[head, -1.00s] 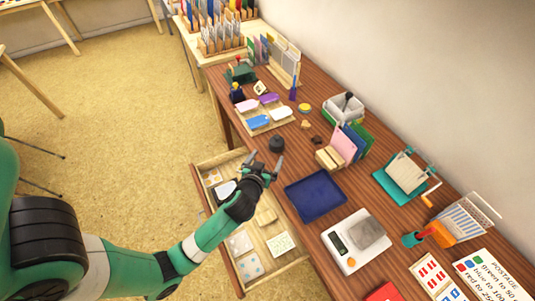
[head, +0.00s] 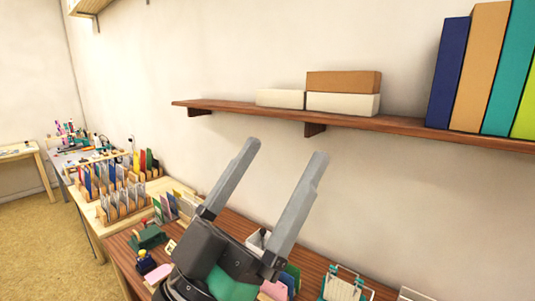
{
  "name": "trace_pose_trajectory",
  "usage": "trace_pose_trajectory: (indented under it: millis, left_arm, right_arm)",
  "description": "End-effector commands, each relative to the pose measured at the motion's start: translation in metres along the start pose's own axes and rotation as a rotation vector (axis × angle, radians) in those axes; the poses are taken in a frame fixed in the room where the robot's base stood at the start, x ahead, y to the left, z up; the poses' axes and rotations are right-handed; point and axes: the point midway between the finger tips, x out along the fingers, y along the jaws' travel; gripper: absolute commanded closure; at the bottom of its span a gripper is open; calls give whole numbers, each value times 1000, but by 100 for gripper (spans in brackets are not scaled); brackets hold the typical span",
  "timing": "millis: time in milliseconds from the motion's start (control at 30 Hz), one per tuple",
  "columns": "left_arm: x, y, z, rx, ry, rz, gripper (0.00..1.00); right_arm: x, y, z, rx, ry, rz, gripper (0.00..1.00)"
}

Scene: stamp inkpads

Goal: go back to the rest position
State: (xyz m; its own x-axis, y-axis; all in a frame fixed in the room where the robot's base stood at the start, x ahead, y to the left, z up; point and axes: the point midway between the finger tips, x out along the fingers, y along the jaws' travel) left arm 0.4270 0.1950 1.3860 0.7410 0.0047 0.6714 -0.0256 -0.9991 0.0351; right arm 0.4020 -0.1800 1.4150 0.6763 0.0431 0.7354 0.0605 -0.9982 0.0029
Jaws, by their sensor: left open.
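My left gripper (head: 275,180) is raised close to the camera in the head view. Its two long grey fingers point up and stand wide apart, with nothing between them. It covers part of the brown wooden table (head: 117,249) behind it. My right gripper does not show.
A wooden wall shelf (head: 420,129) holds white and brown boxes (head: 343,82) and several tall binders (head: 485,65). On the table are a green stamp device (head: 147,237) and a white-and-teal rack (head: 342,289). Card racks (head: 121,200) stand on the lighter table at left. Open floor lies at far left.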

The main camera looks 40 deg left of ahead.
Motion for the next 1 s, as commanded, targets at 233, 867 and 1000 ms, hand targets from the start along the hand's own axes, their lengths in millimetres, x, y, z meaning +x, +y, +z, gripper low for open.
trace_pose_trajectory:
  millis: [233, 867, 1000]
  left_arm:
    - [1, 18, -40, 3, 94, 55, 0]
    - [117, 23, -166, 2, 90, 52, 0]
    - [164, 26, -218, 2, 89, 51, 0]
  right_arm:
    - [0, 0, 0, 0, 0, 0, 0]
    - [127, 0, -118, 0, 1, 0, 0]
    - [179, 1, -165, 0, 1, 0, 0]
